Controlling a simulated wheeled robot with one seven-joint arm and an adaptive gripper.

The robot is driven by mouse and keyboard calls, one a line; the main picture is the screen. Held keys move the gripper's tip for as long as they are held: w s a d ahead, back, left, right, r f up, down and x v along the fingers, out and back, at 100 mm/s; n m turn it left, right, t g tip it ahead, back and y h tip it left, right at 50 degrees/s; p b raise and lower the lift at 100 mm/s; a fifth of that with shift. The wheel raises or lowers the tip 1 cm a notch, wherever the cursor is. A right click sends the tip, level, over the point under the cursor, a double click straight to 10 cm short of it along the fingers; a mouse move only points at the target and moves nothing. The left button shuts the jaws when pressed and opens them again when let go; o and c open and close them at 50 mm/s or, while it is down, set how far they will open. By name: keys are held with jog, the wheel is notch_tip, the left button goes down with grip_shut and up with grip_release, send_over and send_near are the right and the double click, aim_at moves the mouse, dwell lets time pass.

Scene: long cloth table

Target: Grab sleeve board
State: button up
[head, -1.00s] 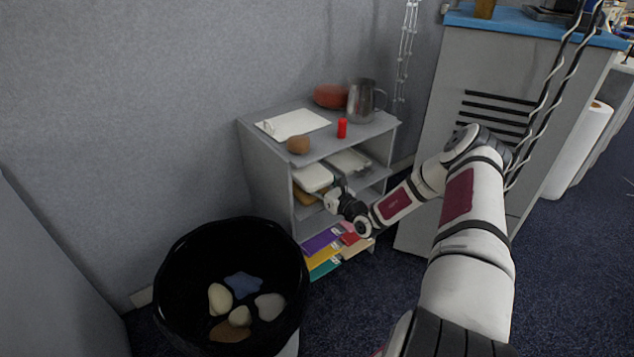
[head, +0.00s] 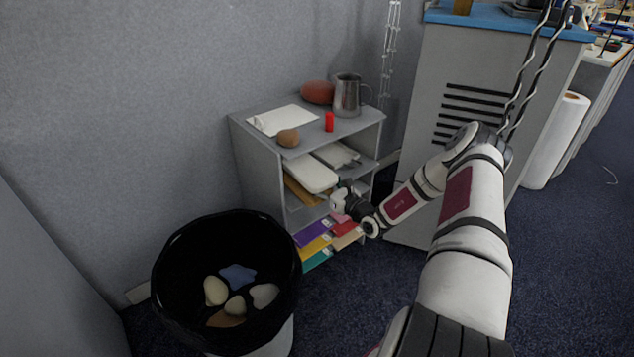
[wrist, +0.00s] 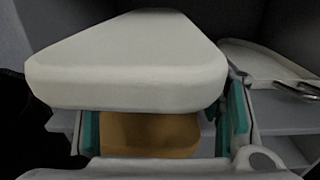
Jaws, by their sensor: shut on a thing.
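The sleeve board (head: 311,173) has a white padded top that tapers to the back. It lies in the upper compartment of the grey shelf unit (head: 257,172), with its wide end at the open front. A brown, wood-like piece (wrist: 150,136) shows under the white top; it looks like the board's lower part. My gripper (head: 341,197) is at the shelf front, at the board's near end. In the wrist view, its teal finger pads (wrist: 165,124) stand on both sides of the brown piece, below the white top. The exact contact is hidden.
A white flat item (head: 337,154) with metal parts lies right of the board. Coloured folders (head: 312,240) stick out below. A metal pitcher (head: 347,96), red cylinder (head: 329,122) and brown lump (head: 288,138) stand on top. A black-lined bin (head: 170,272) stands front left.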

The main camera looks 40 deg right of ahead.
jog(key=shift+s+d, duration=0.1)
jog(key=shift+s, duration=0.25)
jog(key=o, duration=2)
jog(key=s, duration=1.2)
jog(key=shift+d, duration=0.4)
